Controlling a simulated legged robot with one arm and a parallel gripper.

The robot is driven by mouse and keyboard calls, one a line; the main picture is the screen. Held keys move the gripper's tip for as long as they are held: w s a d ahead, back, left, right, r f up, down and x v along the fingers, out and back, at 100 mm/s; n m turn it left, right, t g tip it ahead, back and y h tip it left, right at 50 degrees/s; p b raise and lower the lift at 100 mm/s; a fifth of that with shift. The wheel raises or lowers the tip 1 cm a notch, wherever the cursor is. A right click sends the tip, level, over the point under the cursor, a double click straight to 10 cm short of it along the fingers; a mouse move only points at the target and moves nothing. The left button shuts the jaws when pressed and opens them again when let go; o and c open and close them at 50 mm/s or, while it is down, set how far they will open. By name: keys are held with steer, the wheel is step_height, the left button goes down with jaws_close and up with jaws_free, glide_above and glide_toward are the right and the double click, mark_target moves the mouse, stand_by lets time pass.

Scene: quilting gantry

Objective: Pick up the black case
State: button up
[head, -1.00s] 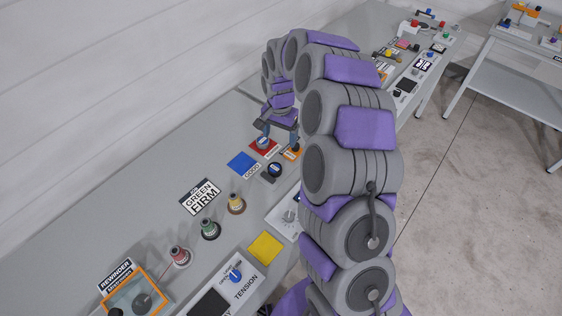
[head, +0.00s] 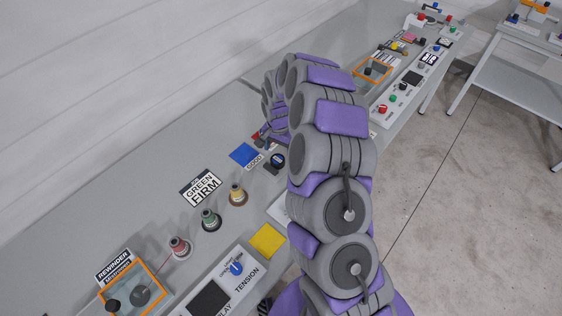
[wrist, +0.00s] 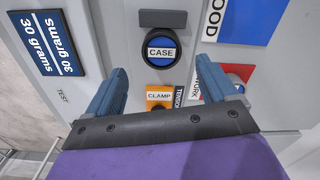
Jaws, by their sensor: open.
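The black case (wrist: 149,54) is a round black piece with a blue and white top labelled CASE. In the wrist view it lies at upper middle, beyond the gap between my fingertips. In the head view the black case (head: 277,160) sits on the grey bench just left of my arm. My gripper (wrist: 165,78) is open and empty, with one blue finger on each side of the picture. In the head view my arm mostly hides the gripper. I cannot tell its height above the case.
A dark block (wrist: 163,18) lies beside the case. An orange CLAMP label (wrist: 159,95), a red patch (wrist: 240,72) and a blue square (head: 243,154) are close by. Thread spools (head: 237,195) stand farther left. A 30 grams plate (wrist: 48,44) is at the wrist view's left.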

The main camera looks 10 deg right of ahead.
mark_target(279, 160)
steer(key=a+f+b, duration=0.1)
steer(key=a+f, duration=0.1)
steer(key=shift+s+a+f, duration=0.15)
steer(key=shift+a+f, duration=0.2)
steer(key=shift+f, duration=0.05)
steer(key=d+f, duration=0.2)
steer(key=shift+d+f+b, duration=0.25)
steer(key=shift+d+b, duration=0.1)
steer(key=shift+d, duration=0.3)
steer(key=shift+a+r, duration=0.1)
steer(key=shift+a, duration=1.15)
steer(key=c, duration=0.4)
steer(key=shift+a, duration=0.15)
steer(key=shift+c, duration=1)
steer(key=shift+d, duration=0.65)
steer(key=c, duration=0.5)
steer(key=shift+s+d, duration=0.1)
steer(key=shift+d, duration=0.4)
steer(key=shift+c, duration=0.2)
steer(key=shift+a, duration=0.15)
